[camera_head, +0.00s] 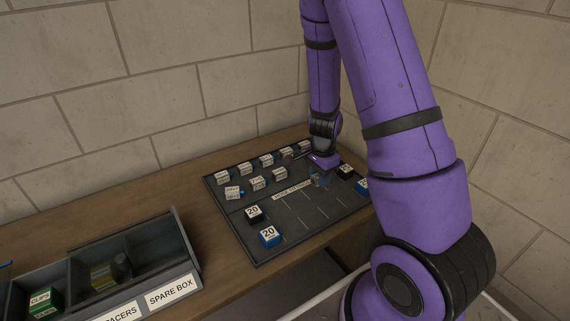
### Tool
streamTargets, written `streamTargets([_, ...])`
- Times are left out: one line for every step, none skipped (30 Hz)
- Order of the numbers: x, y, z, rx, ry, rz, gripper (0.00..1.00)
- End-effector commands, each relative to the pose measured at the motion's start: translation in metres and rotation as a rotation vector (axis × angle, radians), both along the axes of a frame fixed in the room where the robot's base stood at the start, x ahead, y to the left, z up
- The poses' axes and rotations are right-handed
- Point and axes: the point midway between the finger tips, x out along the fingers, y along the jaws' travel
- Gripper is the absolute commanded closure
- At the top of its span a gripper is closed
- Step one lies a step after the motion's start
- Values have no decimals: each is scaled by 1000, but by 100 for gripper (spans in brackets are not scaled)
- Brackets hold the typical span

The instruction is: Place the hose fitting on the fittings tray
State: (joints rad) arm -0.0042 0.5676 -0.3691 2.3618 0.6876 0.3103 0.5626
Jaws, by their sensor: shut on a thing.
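The fittings tray (240,223) is a dark, flat board on the wooden bench, with a lettered strip across its middle and thin white lines marking slots. My gripper (319,172) points down over the far right part of the tray. It is shut on a small bluish piece (319,181), which seems to be the hose fitting. The gripper and wrist hide part of it, and I cannot tell whether it touches the tray. Black and blue blocks, two marked 20, stand in the front part: a black one (254,215) and a blue one (270,237).
Several white-labelled blocks (257,183) stand in the tray's back part. Dark blocks (345,171) stand close to the right of the gripper. A divided grey bin (187,262) labelled SPARE BOX stands at the front left. Brick walls close off the back and right.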

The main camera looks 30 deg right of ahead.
Motion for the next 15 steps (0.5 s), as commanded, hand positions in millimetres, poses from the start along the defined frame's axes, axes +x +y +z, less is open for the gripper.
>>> streamTargets([13, -1, -2, -1, -1, 3, 93])
streamTargets([20, -3, -2, -2, -1, 3, 93])
streamTargets([29, -4, -3, -2, -1, 3, 93])
streamTargets([36, -6, -4, -2, -1, 3, 93])
streamTargets([43, -7, -4, -2, -2, 2, 93])
streamTargets([52, -8, -6, -1, 0, 3, 93])
streamTargets([58, -9, -6, -2, -1, 4, 93])
streamTargets([65, -11, -7, -2, -1, 3, 93])
streamTargets([74, -12, -8, -2, 0, 2, 93])
streamTargets([81, -13, -8, -2, -1, 3, 93])
streamTargets([87, -14, -9, -2, 0, 4, 93])
streamTargets([95, -16, -10, -2, 0, 4, 93])
streamTargets([101, -16, -10, -1, 0, 3, 93])
streamTargets([105, -17, -10, -1, 0, 2, 93])
streamTargets([111, -19, -11, -2, 0, 2, 93])
